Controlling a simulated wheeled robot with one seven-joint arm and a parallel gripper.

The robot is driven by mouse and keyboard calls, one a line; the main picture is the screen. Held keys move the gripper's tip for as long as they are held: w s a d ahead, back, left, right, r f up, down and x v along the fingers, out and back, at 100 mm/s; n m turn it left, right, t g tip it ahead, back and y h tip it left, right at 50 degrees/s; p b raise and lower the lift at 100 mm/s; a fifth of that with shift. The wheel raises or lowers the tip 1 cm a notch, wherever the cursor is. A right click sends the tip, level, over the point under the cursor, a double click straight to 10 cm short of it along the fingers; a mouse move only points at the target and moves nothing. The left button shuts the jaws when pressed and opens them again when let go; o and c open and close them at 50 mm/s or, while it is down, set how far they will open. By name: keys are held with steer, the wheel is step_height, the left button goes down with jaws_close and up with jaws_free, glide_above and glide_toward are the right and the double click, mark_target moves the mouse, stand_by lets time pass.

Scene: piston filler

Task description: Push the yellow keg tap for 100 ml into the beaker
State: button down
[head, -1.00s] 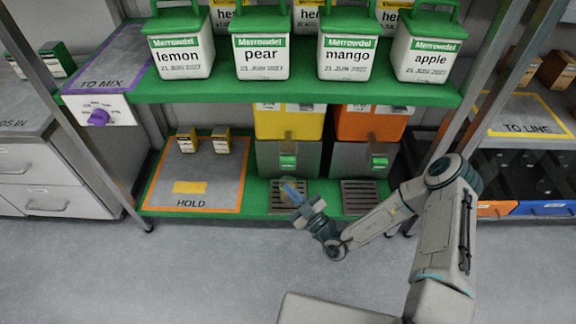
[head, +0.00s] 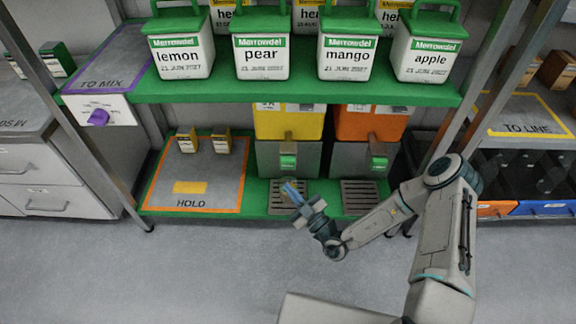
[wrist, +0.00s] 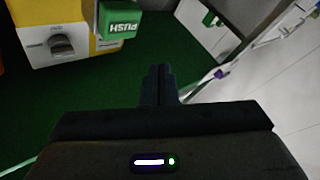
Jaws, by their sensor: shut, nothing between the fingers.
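In the wrist view the yellow keg (wrist: 85,14) is at upper left and the green tap (wrist: 118,22) appears upside down at the top. My gripper (head: 290,188) is in front of and below the tap, apart from it. In the wrist view its dark fingers (wrist: 158,85) are shut with nothing between them. I cannot make out a beaker in either view.
An orange keg (head: 370,122) with its own green tap (head: 379,163) stands to the right. Drip grates (head: 360,197) lie below the taps. The HOLD mat (head: 215,190) with two small boxes is to the left. A green shelf (head: 300,91) with labelled tubs is above.

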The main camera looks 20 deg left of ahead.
mark_target(288, 165)
steer(key=s+n+t, duration=0.1)
steer(key=n, duration=0.3)
steer(key=s+n+t+b, duration=0.1)
steer(key=n+t, duration=0.1)
steer(key=n, duration=0.2)
steer(key=s+n+t, duration=0.1)
steer(key=n, duration=0.3)
steer(key=shift+s+d+f+t+b, duration=0.15)
steer(key=shift+s+d+t+b, duration=0.2)
steer(key=shift+t, duration=0.05)
steer(key=shift+w, duration=0.1)
steer(key=w+a+b, duration=0.2)
steer(key=w+b, duration=0.1)
steer(key=w, duration=0.5)
steer(key=shift+w, duration=0.2)
stand_by(2.0)
